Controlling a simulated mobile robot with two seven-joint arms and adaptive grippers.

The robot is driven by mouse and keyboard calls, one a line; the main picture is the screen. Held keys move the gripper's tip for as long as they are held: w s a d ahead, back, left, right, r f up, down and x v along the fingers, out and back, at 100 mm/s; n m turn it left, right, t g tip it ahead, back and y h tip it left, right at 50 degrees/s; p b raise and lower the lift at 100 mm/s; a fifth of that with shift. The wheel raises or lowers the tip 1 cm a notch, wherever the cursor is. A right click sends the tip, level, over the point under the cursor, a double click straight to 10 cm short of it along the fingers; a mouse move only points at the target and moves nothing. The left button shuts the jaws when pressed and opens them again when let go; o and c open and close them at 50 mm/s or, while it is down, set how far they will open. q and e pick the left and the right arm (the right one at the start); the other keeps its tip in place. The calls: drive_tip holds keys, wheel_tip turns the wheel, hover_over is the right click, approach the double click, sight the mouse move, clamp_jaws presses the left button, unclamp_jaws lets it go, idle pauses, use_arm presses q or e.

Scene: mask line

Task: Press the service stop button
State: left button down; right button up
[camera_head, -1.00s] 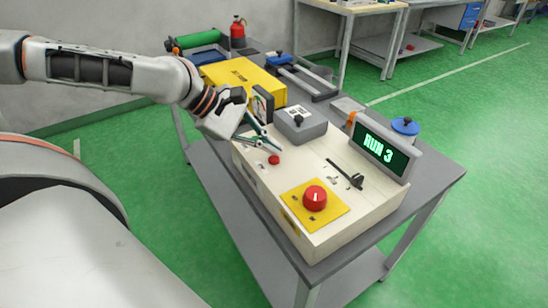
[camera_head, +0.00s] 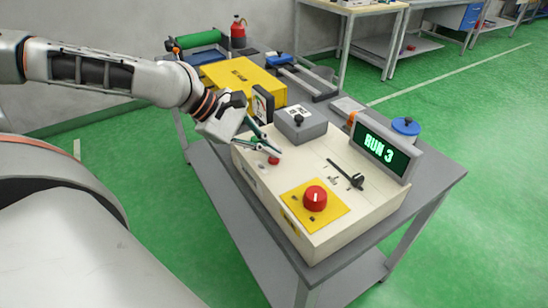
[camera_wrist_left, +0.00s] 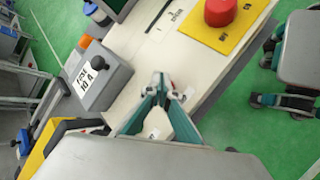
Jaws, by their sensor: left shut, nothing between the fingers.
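A small red button (camera_head: 274,160) sits on the cream console (camera_head: 308,160), close to its back left end. I cannot read which one is labelled service stop. My left gripper (camera_head: 271,150) is shut and empty, with its fingertips just above the small red button. In the left wrist view the fingertips (camera_wrist_left: 160,86) largely hide that button. I cannot tell whether they touch it.
A display reading RUN 3 (camera_head: 380,145) stands on the console's far right side. A black lever (camera_head: 346,174) lies between it and the mushroom button. A grey box with a black knob (camera_head: 300,122) and a yellow case (camera_head: 242,77) stand behind.

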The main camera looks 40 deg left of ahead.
sight(270, 159)
use_arm(q)
drive_tip(key=shift+f, duration=0.4)
use_arm(e)
drive_tip(key=shift+s+f, duration=0.1)
drive_tip(key=shift+f, duration=0.15)
use_arm(q)
drive_tip(key=shift+r, duration=0.1)
use_arm(e)
drive_tip(key=shift+r, duration=0.1)
use_arm(q)
drive_tip(key=shift+r, duration=0.8)
use_arm(e)
drive_tip(key=shift+w+r, duration=0.35)
drive_tip(key=shift+r, duration=0.25)
use_arm(q)
drive_tip(key=shift+p, duration=0.3)
